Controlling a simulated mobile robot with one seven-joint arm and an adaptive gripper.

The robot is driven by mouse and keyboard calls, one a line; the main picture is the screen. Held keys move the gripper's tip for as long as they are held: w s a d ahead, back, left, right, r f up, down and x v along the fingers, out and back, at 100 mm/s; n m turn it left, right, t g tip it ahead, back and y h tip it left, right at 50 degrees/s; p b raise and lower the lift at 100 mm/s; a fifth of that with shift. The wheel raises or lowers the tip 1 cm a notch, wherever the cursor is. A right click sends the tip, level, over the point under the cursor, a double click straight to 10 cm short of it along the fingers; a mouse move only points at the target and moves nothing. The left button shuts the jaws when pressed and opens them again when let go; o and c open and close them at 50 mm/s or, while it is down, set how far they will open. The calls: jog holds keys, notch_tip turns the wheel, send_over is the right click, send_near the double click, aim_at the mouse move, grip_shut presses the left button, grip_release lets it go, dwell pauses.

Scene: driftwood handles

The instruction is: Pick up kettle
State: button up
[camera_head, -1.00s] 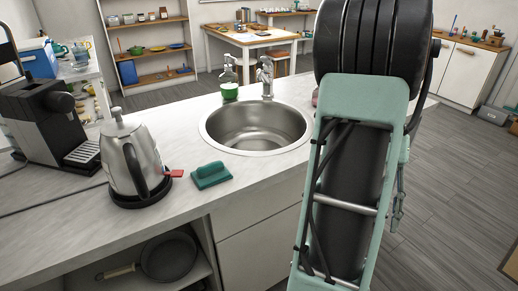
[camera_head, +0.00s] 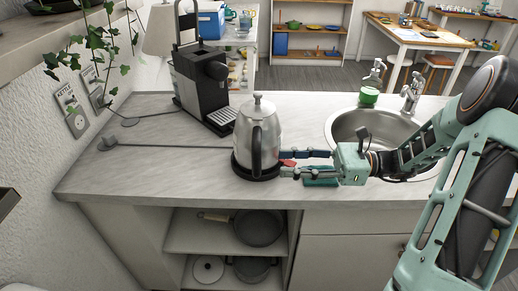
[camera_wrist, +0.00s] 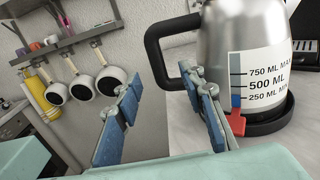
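The kettle (camera_head: 257,137) is silver with a dark handle and stands upright on its black base (camera_head: 241,168) on the counter. In the wrist view the kettle (camera_wrist: 230,40) fills the upper right, with its black handle (camera_wrist: 158,50) toward the left and a red lever low on its body. My gripper (camera_head: 284,163) reaches in from the right, beside the kettle. In the wrist view my gripper (camera_wrist: 168,100) has its blue fingers spread wide with nothing between them. The handle lies beyond the fingertips.
A coffee machine (camera_head: 204,85) stands behind the kettle. A cord runs left along the counter. The counter at left front is clear.

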aim_at(256, 165)
jog(key=a, duration=0.5)
jog(key=a+p, duration=0.1)
jog(key=a, duration=0.2)
jog(key=shift+s+a+f, duration=0.1)
jog(key=shift+a+f, duration=0.15)
jog(key=shift+f, duration=0.1)
grip_shut()
jog(key=shift+r, duration=0.15)
